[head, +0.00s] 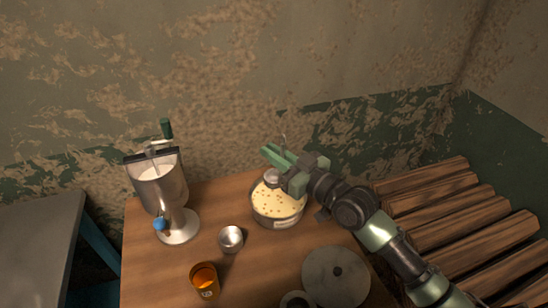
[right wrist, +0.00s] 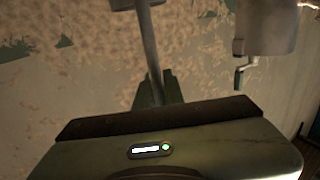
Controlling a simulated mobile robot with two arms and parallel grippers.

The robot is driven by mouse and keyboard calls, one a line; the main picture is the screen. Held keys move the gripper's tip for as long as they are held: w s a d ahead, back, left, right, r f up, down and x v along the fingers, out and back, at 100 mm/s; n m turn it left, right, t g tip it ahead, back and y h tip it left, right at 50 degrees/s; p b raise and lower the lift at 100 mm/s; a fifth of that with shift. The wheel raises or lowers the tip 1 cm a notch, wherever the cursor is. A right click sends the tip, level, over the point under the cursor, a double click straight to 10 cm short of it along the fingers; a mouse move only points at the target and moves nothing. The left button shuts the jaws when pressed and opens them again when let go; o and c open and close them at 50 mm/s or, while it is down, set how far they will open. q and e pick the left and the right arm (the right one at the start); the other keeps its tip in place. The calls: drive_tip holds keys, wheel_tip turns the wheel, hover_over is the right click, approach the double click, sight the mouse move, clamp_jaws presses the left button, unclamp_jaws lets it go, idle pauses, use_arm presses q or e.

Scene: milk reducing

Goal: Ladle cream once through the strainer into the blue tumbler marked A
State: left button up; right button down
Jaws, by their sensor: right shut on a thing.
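My right gripper (head: 284,160) is above the far side of a round metal pot (head: 279,222), shut on a thin metal ladle handle (head: 284,141). The handle also shows in the right wrist view (right wrist: 150,45). The ladle's round metal bowl (head: 271,175) seems to be just below the fingers, over the pot; its contents cannot be made out. The pot holds pale yellow cream (head: 277,203) with brownish flecks. An orange tumbler (head: 205,281) with a small, unreadable label stands at the table's front. No blue tumbler shows, and I cannot identify a strainer. My left gripper is out of view.
A metal hand-crank machine (head: 172,187) with white liquid on top and a blue knob stands at left. A small metal cup (head: 231,239) sits between it and the pot. A grey disc with a hole (head: 336,277) lies at front right. Wooden slats (head: 450,215) are at right.

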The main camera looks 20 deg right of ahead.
sight(274, 183)
drive_tip(key=shift+f, duration=0.25)
drive_tip(key=shift+f+b, duration=0.25)
drive_tip(key=shift+b, duration=0.15)
wheel_tip(274, 183, down, 3)
drive_tip(key=b, duration=0.3)
drive_tip(key=shift+d+f, duration=0.1)
drive_tip(key=shift+f, duration=0.05)
drive_tip(key=shift+f+b, duration=2.45)
drive_tip(key=shift+f, duration=0.75)
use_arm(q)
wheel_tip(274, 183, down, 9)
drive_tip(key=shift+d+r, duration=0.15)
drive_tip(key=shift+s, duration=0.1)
use_arm(e)
drive_tip(key=shift+r, duration=0.1)
wheel_tip(274, 183, up, 8)
drive_tip(key=p, duration=0.8)
drive_tip(key=shift+r, duration=0.15)
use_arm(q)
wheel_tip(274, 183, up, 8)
